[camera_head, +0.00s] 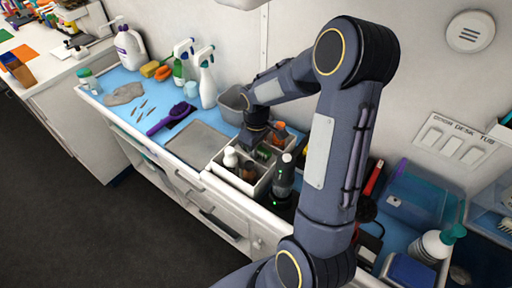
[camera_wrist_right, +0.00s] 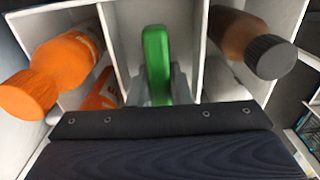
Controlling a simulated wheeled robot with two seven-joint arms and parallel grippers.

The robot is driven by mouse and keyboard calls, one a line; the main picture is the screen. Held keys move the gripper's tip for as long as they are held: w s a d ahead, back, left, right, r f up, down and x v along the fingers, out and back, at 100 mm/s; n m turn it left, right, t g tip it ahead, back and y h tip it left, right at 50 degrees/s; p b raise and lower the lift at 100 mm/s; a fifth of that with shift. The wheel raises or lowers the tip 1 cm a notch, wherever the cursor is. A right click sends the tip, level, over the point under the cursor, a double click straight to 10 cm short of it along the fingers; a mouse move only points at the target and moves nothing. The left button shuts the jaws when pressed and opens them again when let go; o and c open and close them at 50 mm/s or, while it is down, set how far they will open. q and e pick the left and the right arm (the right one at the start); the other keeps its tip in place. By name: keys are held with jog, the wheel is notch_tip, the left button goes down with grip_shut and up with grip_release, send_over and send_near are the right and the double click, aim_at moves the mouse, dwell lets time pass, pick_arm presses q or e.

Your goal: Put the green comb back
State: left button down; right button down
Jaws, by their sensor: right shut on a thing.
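The green comb (camera_wrist_right: 155,62) stands upright in a middle compartment of the white divided caddy (camera_wrist_right: 205,25), between an orange bottle and a brown bottle with a dark cap. My right gripper (camera_wrist_right: 158,88) is shut on the comb, with grey fingers on both sides of it. In the head view my right gripper (camera_head: 258,146) reaches down into the caddy (camera_head: 228,181) on the counter. Only a little green shows there, and the comb's lower end is hidden. My left gripper is not in view.
In the caddy are a white bottle (camera_head: 230,157), a brown bottle (camera_head: 249,172) and an orange-capped bottle (camera_head: 280,131). A dark clipper-like tool (camera_head: 284,177) stands right beside it. A grey bin (camera_head: 232,103) is behind. A purple brush (camera_head: 172,118) lies left on the blue mat.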

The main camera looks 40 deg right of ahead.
jog(key=shift+f, duration=0.2)
jog(key=c, duration=1.3)
grip_release()
jog(key=shift+r, duration=0.1)
jog(key=shift+c, duration=0.2)
notch_tip(320, 180, up, 12)
jog(key=s+a+r+m+t+y, duration=0.1)
jog(key=s+a+m+t+y, duration=0.1)
jog(key=s+a, duration=0.5)
jog(key=s+a+r+m+t+y, duration=0.1)
jog(key=s+a+r+m+t, duration=0.1)
jog(key=s+a, duration=0.5)
jog(key=s+m+t, duration=0.1)
jog(key=s, duration=0.3)
jog(key=shift+t+y, duration=0.3)
jog(key=shift+y, duration=0.1)
jog(key=shift+a+r, duration=0.1)
